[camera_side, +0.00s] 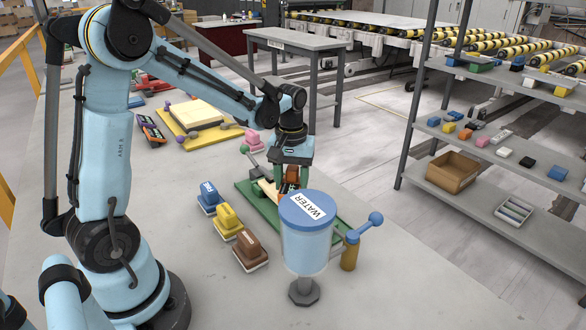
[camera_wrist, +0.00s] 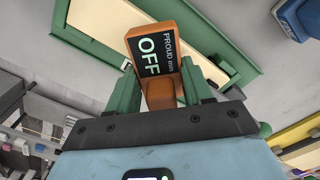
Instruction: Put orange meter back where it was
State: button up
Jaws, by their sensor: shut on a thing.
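The orange meter (camera_wrist: 153,55) has a black face reading "OFF" and "PROUD mm" in the wrist view. My gripper (camera_wrist: 163,92) is shut on it, with a green finger on each side. In the side view my gripper (camera_side: 290,184) points down over the green frame (camera_side: 243,188), with a bit of the orange meter (camera_side: 291,174) showing between the fingers. The frame holds a pale slab (camera_side: 267,189). Whether the meter touches the slab or frame I cannot tell. The water tank hides part of the frame.
A blue-lidded water tank (camera_side: 306,245) stands close in front, with a blue-knobbed lever (camera_side: 361,229) beside it. Blue (camera_side: 209,197), yellow (camera_side: 227,220) and brown (camera_side: 250,250) blocks line the frame's left. A yellow board (camera_side: 190,128) lies farther back. The table's front right is clear.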

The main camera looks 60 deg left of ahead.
jog(key=r, duration=0.2)
jog(key=d+r, duration=0.1)
jog(key=shift+s+r, duration=0.2)
jog(key=shift+r, duration=0.15)
jog(key=s+d+r, duration=0.3)
jog(key=d+r, duration=0.3)
jog(key=d, duration=0.4)
jog(key=a+n, duration=0.1)
jog(key=a, duration=0.2)
jog(key=a+f+n, duration=0.1)
jog(key=a, duration=0.3)
jog(key=a+n, duration=0.1)
jog(key=a, duration=0.2)
jog(key=shift+a+f+n, duration=0.15)
jog(key=shift+a+n, duration=0.15)
jog(key=shift+a, duration=0.05)
jog(key=s+a+f+n, duration=0.1)
jog(key=s+a+n, duration=0.2)
jog(key=a, duration=0.6)
jog(key=n, duration=0.2)
send_over(194, 181)
jog(key=f, duration=0.8)
jog(key=shift+w+d, duration=0.15)
jog(key=shift+d, duration=0.25)
jog(key=shift+s+a+f, duration=0.2)
jog(key=shift+a+f, duration=0.1)
jog(key=shift+a, duration=0.05)
jog(key=shift+f, duration=1.95)
jog(key=shift+f, duration=0.15)
